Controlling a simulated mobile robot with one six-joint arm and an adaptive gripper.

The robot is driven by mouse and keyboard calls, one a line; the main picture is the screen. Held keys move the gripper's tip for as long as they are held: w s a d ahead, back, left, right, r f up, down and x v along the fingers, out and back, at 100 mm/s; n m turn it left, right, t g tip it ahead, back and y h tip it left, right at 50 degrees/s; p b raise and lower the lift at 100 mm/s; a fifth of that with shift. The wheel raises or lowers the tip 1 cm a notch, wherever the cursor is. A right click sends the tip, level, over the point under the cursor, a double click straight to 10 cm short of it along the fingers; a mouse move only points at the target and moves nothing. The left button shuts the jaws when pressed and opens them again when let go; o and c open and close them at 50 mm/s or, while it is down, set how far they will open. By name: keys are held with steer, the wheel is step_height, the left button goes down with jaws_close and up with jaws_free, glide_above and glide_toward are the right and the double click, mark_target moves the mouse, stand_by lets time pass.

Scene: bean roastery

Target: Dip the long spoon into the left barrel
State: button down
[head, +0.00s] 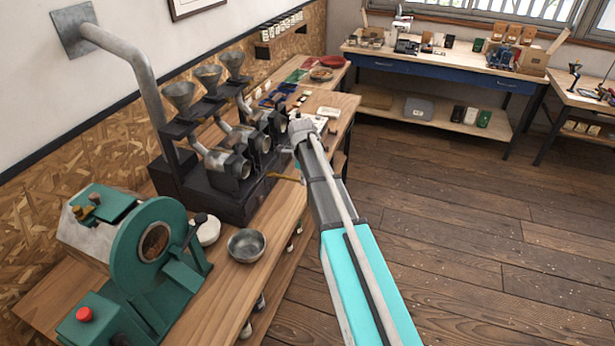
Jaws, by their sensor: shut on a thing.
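A three-barrel sample roaster stands on the wooden counter, with a funnel above each barrel. The left barrel (236,166) is the nearest, its round mouth facing right. The middle barrel (264,143) and right barrel (281,123) lie behind it. A thin yellow-brown handle (284,177), probably the long spoon's, sticks out leftward from behind my arm, right of and slightly below the left barrel's mouth. The rest of it is hidden, and I see no spoon bowl. My arm reaches up the middle of the view and covers the place where my gripper would be; no fingers show.
A green roaster (140,245) stands at the near left of the counter. A metal bowl (246,245) and a white dish (208,230) lie in front of the sample roaster. Trays and small items fill the counter's far end. The floor (450,250) at the right is clear.

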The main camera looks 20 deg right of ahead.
mark_target(286, 176)
steer(key=shift+w+a, duration=0.15)
steer(key=shift+a, duration=0.05)
stand_by(0.3)
steer(key=shift+w+a+f+b, duration=0.2)
steer(key=shift+w+a, duration=1.15)
steer(key=shift+a, duration=0.55)
steer(key=shift+w+a+f+b, duration=0.15)
steer(key=shift+w+a+f, duration=0.05)
steer(key=shift+w+a, duration=1.45)
steer(key=shift+w+a+f+b, duration=0.2)
steer(key=shift+w+a, duration=0.9)
steer(key=shift+a, duration=1)
steer(key=shift+w+a+r, duration=0.1)
steer(key=shift+w+a, duration=0.1)
steer(key=shift+a, duration=0.1)
steer(key=shift+w+a, duration=0.2)
steer(key=shift+w+r, duration=0.1)
steer(key=shift+w, duration=0.1)
steer(key=shift+s+d, duration=0.8)
steer(key=shift+d, duration=0.05)
steer(key=shift+s+d+r+p, duration=0.1)
steer(key=shift+s+d, duration=0.55)
steer(key=shift+d, duration=0.25)
steer(key=shift+s+d+r+p, duration=0.1)
steer(key=shift+s+d+p, duration=0.05)
steer(key=shift+s+d, duration=0.65)
steer(key=shift+s+d+p, duration=0.1)
steer(key=shift+s+d, duration=0.45)
steer(key=shift+d, duration=0.4)
steer(key=shift+s+d, duration=0.1)
